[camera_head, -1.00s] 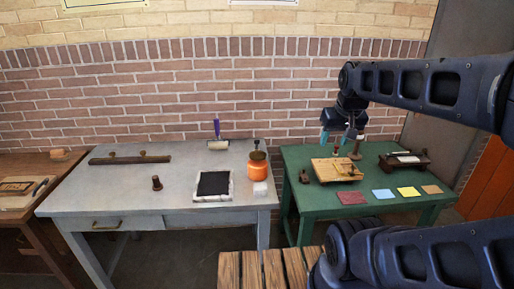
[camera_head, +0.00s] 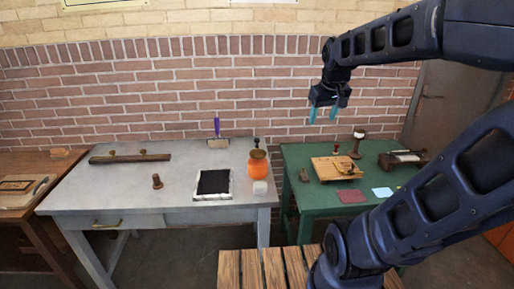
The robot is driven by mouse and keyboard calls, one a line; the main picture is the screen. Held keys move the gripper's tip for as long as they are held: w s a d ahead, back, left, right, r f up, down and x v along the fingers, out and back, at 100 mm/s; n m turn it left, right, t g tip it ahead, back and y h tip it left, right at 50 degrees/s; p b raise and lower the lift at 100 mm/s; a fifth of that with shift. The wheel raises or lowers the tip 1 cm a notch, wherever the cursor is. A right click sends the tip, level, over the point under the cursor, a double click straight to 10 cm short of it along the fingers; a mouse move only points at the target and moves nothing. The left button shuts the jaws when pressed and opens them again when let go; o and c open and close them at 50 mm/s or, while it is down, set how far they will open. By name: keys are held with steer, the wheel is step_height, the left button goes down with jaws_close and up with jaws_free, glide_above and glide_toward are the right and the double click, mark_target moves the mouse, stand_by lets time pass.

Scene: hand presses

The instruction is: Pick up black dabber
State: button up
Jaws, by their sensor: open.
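My gripper (camera_head: 323,115), with teal fingers, is open and empty. It hangs in front of the brick wall, above the back of the green table. I cannot tell for sure which thing is the black dabber. A dark knob (camera_head: 256,142) shows at the orange jar (camera_head: 258,168) on the grey table. A brown knobbed piece (camera_head: 157,182) stands alone mid-table, left of the black pad (camera_head: 214,183).
The green table (camera_head: 312,200) also holds a wooden board (camera_head: 336,168), a dark press (camera_head: 398,159) and coloured cards. The grey table (camera_head: 110,196) holds a roller with a purple handle (camera_head: 217,130) and a long bar (camera_head: 130,158). My lower arm hides the green table's front right.

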steer(key=w+a+n+g, duration=0.1)
steer(key=w+a+n, duration=0.25)
steer(key=w, duration=1.05)
steer(key=n+g, duration=0.3)
steer(key=n, duration=0.7)
glide_above(257, 144)
steer(key=f, duration=2.6)
steer(key=shift+w+d+f, duration=0.1)
steer(key=shift+d+f, duration=0.15)
steer(key=shift+f, duration=0.15)
steer(key=shift+w+a+f, duration=0.1)
steer(key=shift+f, duration=0.35)
step_height(257, 144, down, 5)
steer(key=shift+w+a+f, duration=0.1)
steer(key=shift+f, duration=1.25)
steer(key=shift+w+a+f, duration=0.1)
steer(key=shift+f, duration=1.25)
steer(key=c, duration=1.1)
